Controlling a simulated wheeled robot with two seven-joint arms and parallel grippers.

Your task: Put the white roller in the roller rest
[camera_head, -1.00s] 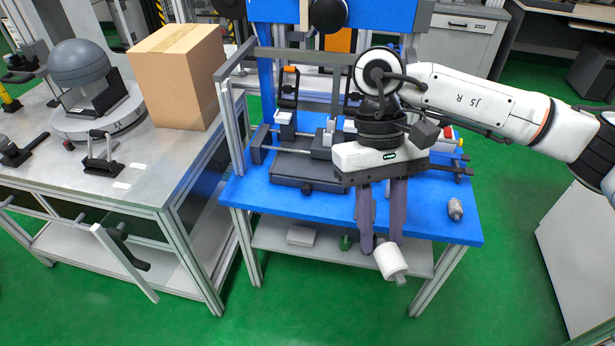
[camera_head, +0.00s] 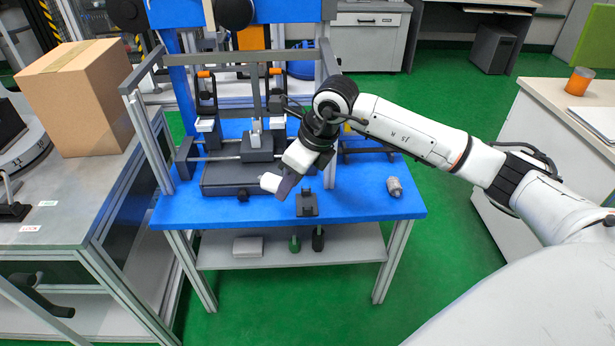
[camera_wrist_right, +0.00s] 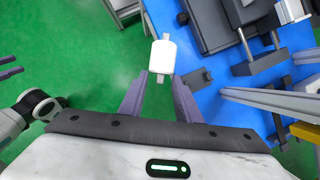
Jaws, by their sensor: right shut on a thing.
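The white roller (camera_head: 270,182) is a short white cylinder with grey end pins. My right gripper (camera_head: 285,186) is shut on it and holds it above the front of the blue table. In the right wrist view the roller (camera_wrist_right: 163,55) sits at the tips of the two purple fingers, pins pointing up and down the picture. A small black block-like stand (camera_head: 307,204) at the table's front edge looks like the roller rest; it is empty, to the right of the roller. My left gripper (camera_wrist_right: 62,74) shows partly at the wrist view's left edge, its purple fingers apart.
The drop tower's grey frame (camera_head: 143,128) and dark base (camera_head: 228,178) stand behind the roller. A small grey cylinder piece (camera_head: 394,187) lies on the right of the blue table (camera_head: 365,208). A cardboard box (camera_head: 78,100) stands on the left bench.

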